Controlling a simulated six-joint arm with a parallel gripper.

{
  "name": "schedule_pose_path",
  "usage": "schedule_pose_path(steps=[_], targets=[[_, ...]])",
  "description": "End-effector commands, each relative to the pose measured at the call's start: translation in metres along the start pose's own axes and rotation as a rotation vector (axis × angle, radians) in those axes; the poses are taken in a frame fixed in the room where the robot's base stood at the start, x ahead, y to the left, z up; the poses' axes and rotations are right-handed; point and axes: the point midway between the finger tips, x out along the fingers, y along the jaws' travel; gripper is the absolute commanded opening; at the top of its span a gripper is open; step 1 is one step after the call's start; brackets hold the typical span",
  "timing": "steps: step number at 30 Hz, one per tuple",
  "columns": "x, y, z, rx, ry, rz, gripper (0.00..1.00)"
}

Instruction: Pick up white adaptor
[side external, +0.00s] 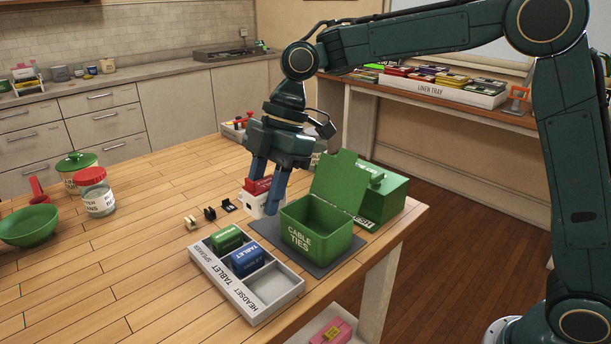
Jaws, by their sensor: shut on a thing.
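My gripper (268,197) is low over the table, behind and left of the open green cable ties box. Its two blue fingers are shut on a white block (257,207) with red on its upper part (258,186). The fingers hide part of the block. I cannot read any label that confirms it as the white adaptor, nor tell whether it touches the table. A small pale piece (192,223) lies left of the gripper, with small black pieces (210,214) beside it.
The open cable ties box (316,237) stands on a dark mat (328,268) near the gripper. A second green box (384,199) is behind it. A labelled tray (218,281) holds green and blue items; its headset compartment is empty. The left tabletop has free room.

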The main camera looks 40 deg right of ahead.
Motion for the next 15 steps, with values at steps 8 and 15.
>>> schedule_pose_path(steps=[8, 15], targets=[[-0.0079, -0.0001, -0.0028, 0.000, -0.001, 0.001, 0.11], [-0.0076, -0.0002, -0.0028, 0.000, -0.001, 0.000, 0.11]])
